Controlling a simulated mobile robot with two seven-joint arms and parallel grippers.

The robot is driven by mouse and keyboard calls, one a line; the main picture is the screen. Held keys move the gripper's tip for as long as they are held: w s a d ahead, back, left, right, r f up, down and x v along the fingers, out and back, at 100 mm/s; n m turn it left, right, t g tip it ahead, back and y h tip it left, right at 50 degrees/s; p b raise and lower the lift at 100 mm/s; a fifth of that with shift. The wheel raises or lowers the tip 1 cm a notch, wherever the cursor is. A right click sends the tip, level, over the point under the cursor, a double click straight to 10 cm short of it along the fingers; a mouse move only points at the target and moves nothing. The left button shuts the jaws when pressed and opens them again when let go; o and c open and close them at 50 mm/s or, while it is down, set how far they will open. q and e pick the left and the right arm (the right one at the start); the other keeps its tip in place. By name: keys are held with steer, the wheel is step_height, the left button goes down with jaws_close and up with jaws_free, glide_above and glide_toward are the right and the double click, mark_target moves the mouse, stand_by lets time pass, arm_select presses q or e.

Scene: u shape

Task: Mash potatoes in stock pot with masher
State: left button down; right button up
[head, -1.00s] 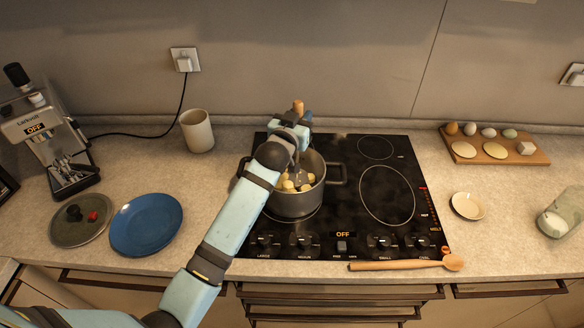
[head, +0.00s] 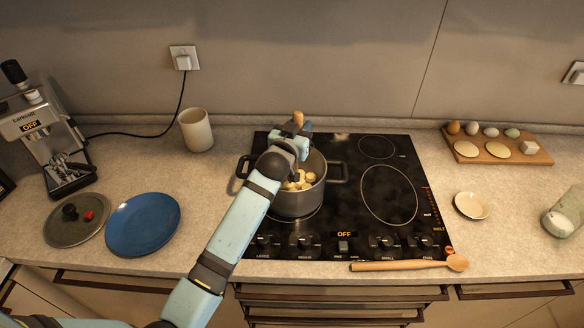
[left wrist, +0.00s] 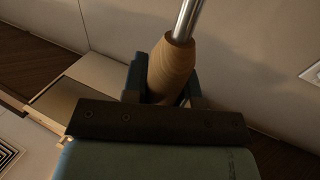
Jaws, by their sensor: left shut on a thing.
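The stock pot (head: 297,203) stands on the front left part of the cooktop, with pale potato pieces (head: 304,181) inside. My left gripper (head: 299,127) is above the pot's back half, shut on the masher's wooden handle (head: 298,117), whose top shows above the fingers. The left wrist view shows the wooden handle (left wrist: 172,68) between my fingers, with the metal shaft (left wrist: 187,18) running out of it. The masher's head is hidden behind my arm in the head view. My right gripper is not in view.
The black cooktop (head: 405,225) reads OFF. A wooden spoon (head: 410,265) lies along its front edge. A blue plate (head: 143,224) and a pot lid (head: 77,220) lie at left, with a cream cup (head: 196,130) behind. A small dish (head: 471,205) and an egg board (head: 530,158) are at right.

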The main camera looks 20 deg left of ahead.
mark_target(294, 119)
arm_select(q)
steer(key=shift+r+p, duration=2)
steer(key=shift+r, duration=0.15)
steer(key=shift+f, duration=0.1)
steer(key=shift+s+a+p, duration=1.1)
steer(key=shift+s+a, duration=0.3)
steer(key=shift+s, duration=0.1)
